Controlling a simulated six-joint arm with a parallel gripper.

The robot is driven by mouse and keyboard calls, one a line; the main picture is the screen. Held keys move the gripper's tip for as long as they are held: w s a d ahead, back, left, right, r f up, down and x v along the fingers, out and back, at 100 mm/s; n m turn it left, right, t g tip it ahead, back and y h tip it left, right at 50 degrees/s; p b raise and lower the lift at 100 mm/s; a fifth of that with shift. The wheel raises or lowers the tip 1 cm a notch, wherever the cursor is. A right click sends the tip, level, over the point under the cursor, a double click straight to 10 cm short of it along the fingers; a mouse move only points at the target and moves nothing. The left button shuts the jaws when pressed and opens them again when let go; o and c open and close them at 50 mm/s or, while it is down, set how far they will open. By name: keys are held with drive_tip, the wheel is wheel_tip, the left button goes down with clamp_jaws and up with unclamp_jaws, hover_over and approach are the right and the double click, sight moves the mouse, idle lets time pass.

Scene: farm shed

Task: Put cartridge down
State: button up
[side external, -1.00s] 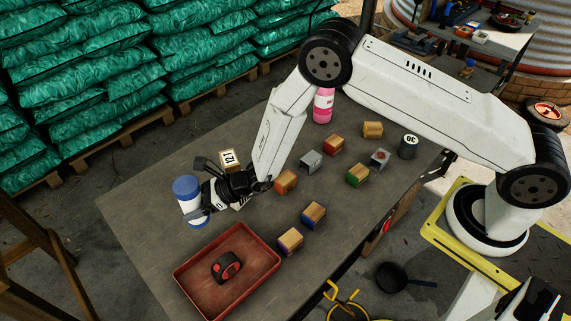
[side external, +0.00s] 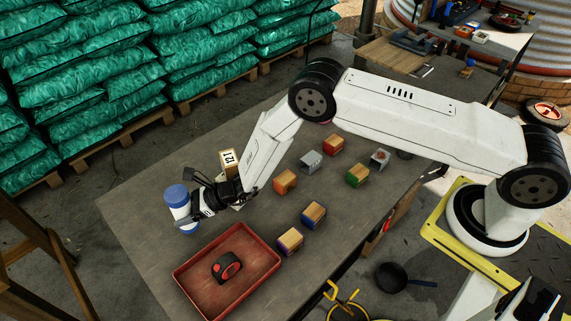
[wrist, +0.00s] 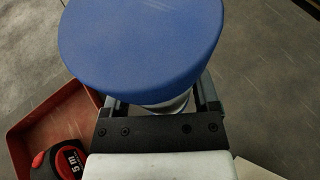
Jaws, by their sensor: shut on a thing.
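The cartridge is a white cylinder with a wide blue cap (side external: 177,193), near the left end of the table. My gripper (side external: 189,213) is shut around its white body, below the cap. The cartridge leans slightly in the side view. Its base looks close to the tabletop, but I cannot tell whether it touches. In the wrist view the blue cap (wrist: 142,45) fills the top middle and hides most of the body and much of the gripper (wrist: 165,106).
A red tray (side external: 200,278) holding a black and red tape measure (side external: 227,267) lies just in front of the cartridge. Several coloured wooden blocks (side external: 314,214) lie to the right. The table's left corner is bare.

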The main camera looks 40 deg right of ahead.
drive_tip(key=shift+w+f, duration=0.1)
drive_tip(key=shift+f, duration=1.45)
drive_tip(key=shift+f, duration=0.2)
drive_tip(key=o, duration=1.2)
drive_tip(key=shift+o, duration=0.2)
drive_tip(key=shift+r, duration=0.15)
drive_tip(key=v, duration=1.2)
